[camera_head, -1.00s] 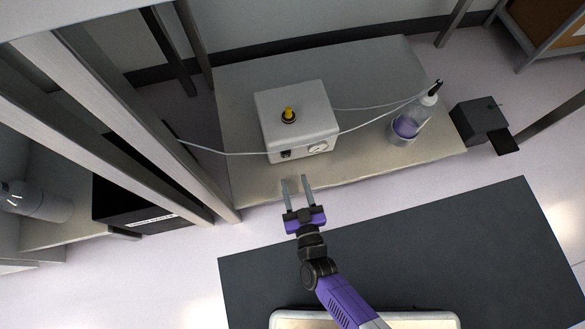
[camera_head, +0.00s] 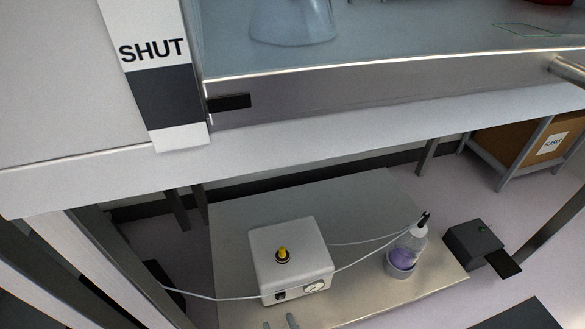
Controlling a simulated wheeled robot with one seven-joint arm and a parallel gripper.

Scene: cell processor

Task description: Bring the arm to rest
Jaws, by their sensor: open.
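My gripper (camera_head: 281,323) shows only as two grey fingertips at the bottom edge of the head view. The tips are apart, with nothing seen between them. They are just in front of a white box (camera_head: 290,262) with a yellow knob on top and a gauge on its front. The rest of my gripper and my arm are below the frame.
The box stands on a low grey shelf (camera_head: 235,225) under a bench. A bottle with purple liquid (camera_head: 404,250) stands right, joined by tubing. A dark box (camera_head: 472,240) is farther right. Above are the bench edge (camera_head: 330,130) and a panel marked SHUT (camera_head: 155,50).

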